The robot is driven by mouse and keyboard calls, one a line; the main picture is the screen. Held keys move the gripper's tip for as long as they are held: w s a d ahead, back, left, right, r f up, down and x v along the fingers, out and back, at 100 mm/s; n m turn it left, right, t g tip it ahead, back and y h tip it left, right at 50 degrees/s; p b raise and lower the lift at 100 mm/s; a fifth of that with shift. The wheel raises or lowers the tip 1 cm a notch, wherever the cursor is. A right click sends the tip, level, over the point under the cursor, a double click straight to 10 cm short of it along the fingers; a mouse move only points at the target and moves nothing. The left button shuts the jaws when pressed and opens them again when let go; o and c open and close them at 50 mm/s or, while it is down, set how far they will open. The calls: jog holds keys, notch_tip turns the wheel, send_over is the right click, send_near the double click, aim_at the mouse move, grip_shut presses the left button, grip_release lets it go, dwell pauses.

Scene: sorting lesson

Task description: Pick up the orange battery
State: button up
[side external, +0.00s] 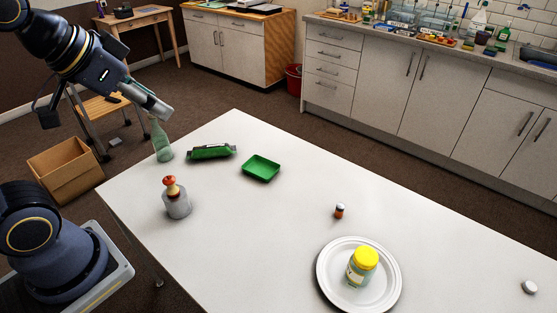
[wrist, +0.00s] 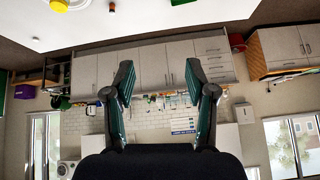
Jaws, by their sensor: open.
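My gripper (side external: 156,108) is at the upper left of the side view, raised above the table's far left corner near a green glass bottle (side external: 161,140), well away from the cylinder. In the wrist view my gripper (wrist: 159,82) has its fingers spread with nothing between them.
A white plate (side external: 328,281) holds a yellow-lidded jar (side external: 363,268). A green tray (side external: 261,168), a green packet-like object (side external: 211,151) and a grey pot (side external: 177,206) with an orange-red knob stand on the left half. A white cap (side external: 529,287) lies far right. The table's middle is clear.

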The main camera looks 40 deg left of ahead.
jog(key=w+d+r+m, duration=0.2)
jog(key=w+r, duration=0.2)
jog(key=w, duration=0.4)
jog(key=m+g+h, duration=0.3)
jog(key=m+g, duration=0.1)
jog(key=m, duration=0.1)
send_over(341, 205)
jog(key=s+a, duration=0.4)
jog(key=s, duration=0.2)
notch_tip(341, 205, down, 32)
jog(key=x, duration=1.1)
jog(key=shift+w+r, duration=0.1)
jog(key=shift+w, duration=0.15)
jog(key=x, duration=0.5)
jog(key=shift+w+f, duration=0.25)
jog(key=shift+w, duration=0.15)
